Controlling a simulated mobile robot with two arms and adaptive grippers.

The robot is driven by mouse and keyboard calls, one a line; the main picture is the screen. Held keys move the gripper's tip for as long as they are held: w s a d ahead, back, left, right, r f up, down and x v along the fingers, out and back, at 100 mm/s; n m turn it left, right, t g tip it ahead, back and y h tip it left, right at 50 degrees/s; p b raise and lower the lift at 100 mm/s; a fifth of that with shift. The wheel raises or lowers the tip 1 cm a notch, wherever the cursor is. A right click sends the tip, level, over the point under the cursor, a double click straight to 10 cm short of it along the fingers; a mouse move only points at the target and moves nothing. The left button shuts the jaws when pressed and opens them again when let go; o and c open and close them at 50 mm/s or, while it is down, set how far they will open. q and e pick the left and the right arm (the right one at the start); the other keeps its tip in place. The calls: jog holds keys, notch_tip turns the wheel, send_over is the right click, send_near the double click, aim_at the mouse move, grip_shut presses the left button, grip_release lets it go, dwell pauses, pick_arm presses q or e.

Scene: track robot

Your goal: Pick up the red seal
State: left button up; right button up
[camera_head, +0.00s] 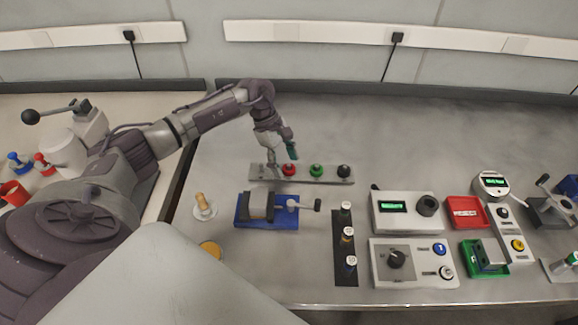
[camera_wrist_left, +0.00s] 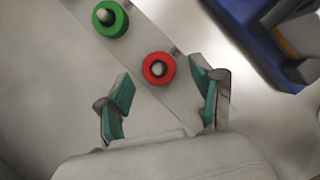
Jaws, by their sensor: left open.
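The red seal (camera_head: 288,170) sits on a grey strip (camera_head: 325,179) on the bench, left of a green seal (camera_head: 316,171) and a black one (camera_head: 344,171). In the left wrist view the red seal (camera_wrist_left: 159,69) is a red ring with a pale knob, lying just beyond and between the fingertips; the green seal (camera_wrist_left: 110,18) is up and left. My left gripper (camera_head: 282,161) is right at the red seal in the head view, partly in front of the strip. In the wrist view its teal-padded fingers (camera_wrist_left: 165,88) are spread and empty. My right gripper is not seen.
A blue-based vise (camera_head: 268,222) stands in front of the strip, close to the left gripper; its blue edge (camera_wrist_left: 262,45) shows in the wrist view. A dark rack (camera_head: 345,272) of small bottles and grey instrument boxes (camera_head: 408,226) stand to the right. The bench behind the strip is clear.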

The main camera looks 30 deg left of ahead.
pick_arm(q)
jog(key=shift+f, duration=0.1)
jog(key=shift+c, duration=0.4)
jog(key=c, duration=0.9)
jog(key=shift+o, duration=0.2)
jog(key=shift+r, duration=0.2)
